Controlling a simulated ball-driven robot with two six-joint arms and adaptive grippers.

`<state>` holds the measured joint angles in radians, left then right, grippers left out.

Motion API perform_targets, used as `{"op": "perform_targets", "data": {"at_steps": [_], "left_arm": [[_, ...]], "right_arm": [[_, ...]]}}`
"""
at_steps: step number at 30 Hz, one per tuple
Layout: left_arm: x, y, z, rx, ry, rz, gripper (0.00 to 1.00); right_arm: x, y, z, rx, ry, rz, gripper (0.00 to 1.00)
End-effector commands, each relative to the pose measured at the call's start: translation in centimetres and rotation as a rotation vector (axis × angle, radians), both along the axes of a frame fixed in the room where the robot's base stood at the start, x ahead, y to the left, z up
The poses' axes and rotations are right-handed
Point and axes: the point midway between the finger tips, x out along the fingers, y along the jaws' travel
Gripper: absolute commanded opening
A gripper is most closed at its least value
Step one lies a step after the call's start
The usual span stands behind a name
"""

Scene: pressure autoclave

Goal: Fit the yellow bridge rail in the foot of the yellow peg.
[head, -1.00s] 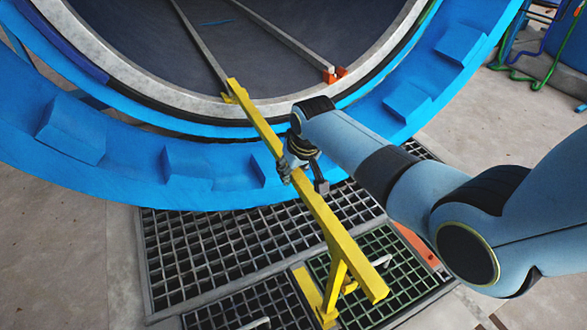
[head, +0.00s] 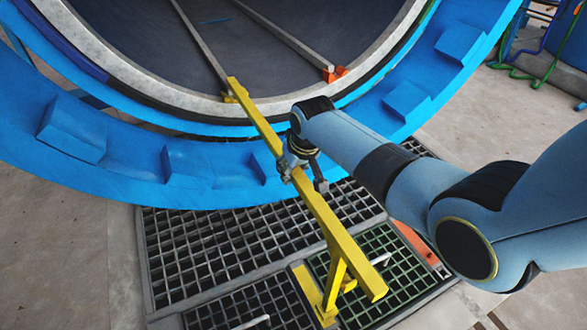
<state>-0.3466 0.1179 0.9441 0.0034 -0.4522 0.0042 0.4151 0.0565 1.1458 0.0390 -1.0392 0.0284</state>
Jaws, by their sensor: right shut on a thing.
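The yellow bridge rail (head: 327,217) is a long bar that slopes from the autoclave mouth down toward the front. Its far end lies at a small yellow piece (head: 230,97) on the vessel's rim, in line with the left inner rail; I take this piece to be the peg's foot. I cannot tell whether the end is seated in it. The near end stands on a yellow leg (head: 336,283) over the floor grating. My right gripper (head: 301,178) is shut on the rail near its middle. My left gripper is not in view.
The blue autoclave ring (head: 200,168) with its lugs surrounds the opening. Two grey rails (head: 285,37) run inside; the right one ends at an orange piece (head: 335,75). Floor gratings (head: 215,245) lie below. Hoses and pipes (head: 540,50) are at the upper right.

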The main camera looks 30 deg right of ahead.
Motion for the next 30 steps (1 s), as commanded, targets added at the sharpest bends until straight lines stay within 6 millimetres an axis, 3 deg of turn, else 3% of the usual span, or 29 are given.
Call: {"op": "perform_targets", "data": {"at_steps": [30], "left_arm": [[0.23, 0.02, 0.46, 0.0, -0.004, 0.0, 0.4]], "right_arm": [[0.2, 0.01, 0.15, 0.0, -0.005, 0.0, 0.0]]}}
